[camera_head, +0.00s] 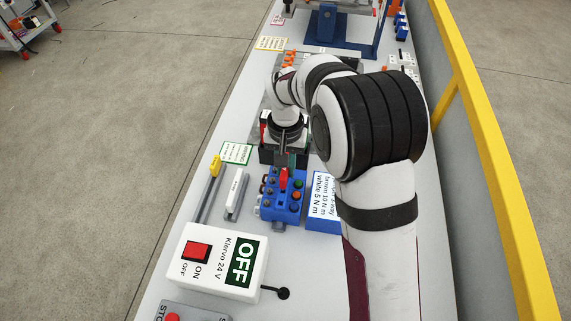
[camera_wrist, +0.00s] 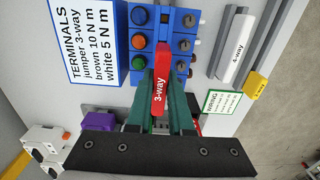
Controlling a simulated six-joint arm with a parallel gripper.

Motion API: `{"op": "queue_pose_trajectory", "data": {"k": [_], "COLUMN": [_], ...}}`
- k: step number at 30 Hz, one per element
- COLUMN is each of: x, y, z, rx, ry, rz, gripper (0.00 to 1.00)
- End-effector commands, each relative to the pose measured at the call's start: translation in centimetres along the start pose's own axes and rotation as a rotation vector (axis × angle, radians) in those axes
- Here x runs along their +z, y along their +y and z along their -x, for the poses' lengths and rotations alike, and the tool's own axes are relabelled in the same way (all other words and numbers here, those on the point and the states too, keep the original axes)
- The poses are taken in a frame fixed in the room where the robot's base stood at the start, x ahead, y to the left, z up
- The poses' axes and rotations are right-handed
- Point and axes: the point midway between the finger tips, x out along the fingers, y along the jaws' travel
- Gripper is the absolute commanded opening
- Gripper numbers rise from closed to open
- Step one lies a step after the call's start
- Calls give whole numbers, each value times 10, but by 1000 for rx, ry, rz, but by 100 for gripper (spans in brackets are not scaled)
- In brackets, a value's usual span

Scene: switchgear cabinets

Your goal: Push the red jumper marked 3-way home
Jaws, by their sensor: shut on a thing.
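The red jumper marked 3-way (camera_wrist: 160,92) is held upright between the green fingers of my gripper (camera_wrist: 162,100). In the head view the jumper (camera_head: 283,178) shows as a small red piece over the blue terminal block (camera_head: 287,207). In the wrist view the jumper lies over the middle of the blue block (camera_wrist: 163,17), between the coloured buttons and the dark screws. My gripper (camera_head: 284,170) is shut on it. The jumper's lower end is hidden, so I cannot tell how deep it sits or whether it touches the block.
A white sign (camera_wrist: 85,35) lists jumper 3-way, brown 10 N m and white 5 N m. A white 4-way piece (camera_wrist: 237,52) lies beside the block. A yellow-handled tool (camera_head: 215,167) and a white OFF box (camera_head: 216,262) stand nearby. A yellow rail (camera_head: 480,120) runs along the right.

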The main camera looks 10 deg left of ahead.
Motion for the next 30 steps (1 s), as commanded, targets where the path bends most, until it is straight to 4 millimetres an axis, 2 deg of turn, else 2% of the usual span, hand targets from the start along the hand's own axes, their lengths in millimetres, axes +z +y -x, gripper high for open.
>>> {"op": "queue_pose_trajectory", "data": {"k": [30], "x": [0], "y": [0], "z": [-19], "rx": [1], "ry": [-1], "rz": [0], "gripper": [0]}}
